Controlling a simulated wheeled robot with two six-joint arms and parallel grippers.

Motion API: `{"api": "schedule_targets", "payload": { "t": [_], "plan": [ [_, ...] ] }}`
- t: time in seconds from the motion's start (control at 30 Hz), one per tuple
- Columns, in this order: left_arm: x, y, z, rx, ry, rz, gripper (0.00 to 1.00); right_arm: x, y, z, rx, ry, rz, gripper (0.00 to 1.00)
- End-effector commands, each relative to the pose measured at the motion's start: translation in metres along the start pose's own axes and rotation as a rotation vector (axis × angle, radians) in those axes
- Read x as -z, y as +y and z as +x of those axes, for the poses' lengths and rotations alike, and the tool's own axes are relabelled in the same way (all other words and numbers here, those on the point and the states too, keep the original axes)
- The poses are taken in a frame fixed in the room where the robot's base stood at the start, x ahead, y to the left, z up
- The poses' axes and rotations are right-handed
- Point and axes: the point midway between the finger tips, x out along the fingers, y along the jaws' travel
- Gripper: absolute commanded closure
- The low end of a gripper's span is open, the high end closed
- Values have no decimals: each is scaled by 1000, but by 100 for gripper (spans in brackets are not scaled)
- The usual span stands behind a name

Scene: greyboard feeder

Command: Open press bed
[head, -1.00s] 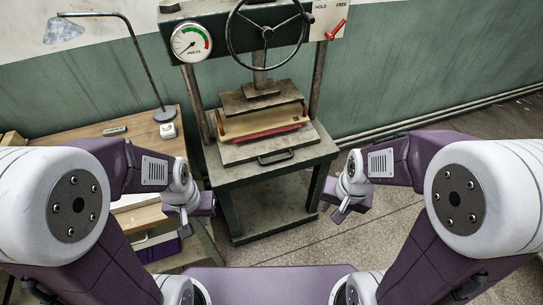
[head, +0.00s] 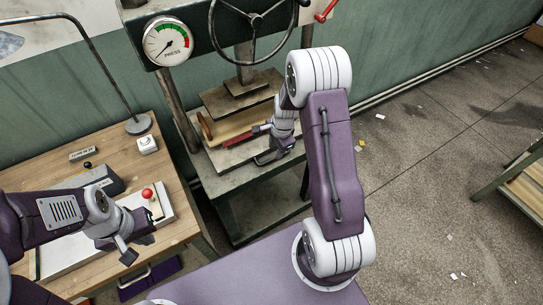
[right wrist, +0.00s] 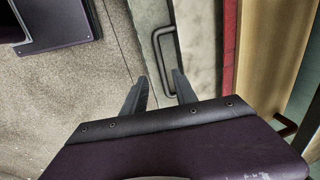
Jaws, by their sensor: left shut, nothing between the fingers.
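The press bed (head: 228,160) is a grey metal plate in the dark green press, with a tan-and-red stack (head: 228,126) on it under the upper platen (head: 240,95). A dark bar handle (right wrist: 168,68) is on the bed's front edge and shows in the right wrist view. My right gripper (right wrist: 160,76) is open there, its two fingertips beside and near the handle; I cannot tell whether they touch it. In the head view my right gripper (head: 275,150) partly covers the handle. My left gripper (head: 128,258) is shut and empty over the wooden desk's front edge.
A handwheel (head: 252,35) and gauge (head: 168,42) sit above the bed. The floor right of the press is open.

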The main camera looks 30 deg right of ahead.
Motion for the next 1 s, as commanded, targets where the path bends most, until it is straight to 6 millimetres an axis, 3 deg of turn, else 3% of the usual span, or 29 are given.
{"api": "schedule_targets", "payload": {
  "t": [0.1,0.3,0.63,0.77,1.0],
  "plan": [
    [0,0,6,0,0,0,100,0,1,30,-4,-1,-1,66],
    [-1,0,9,0,0,0,100,0,1,59,-2,0,-1,66],
    [-1,0,10,0,0,0,100,0,0,65,1,1,-1,66],
    [-1,0,10,0,0,0,100,0,0,65,0,1,-1,99],
    [-1,0,10,0,0,0,100,0,0,65,1,1,-1,100]
  ]
}}
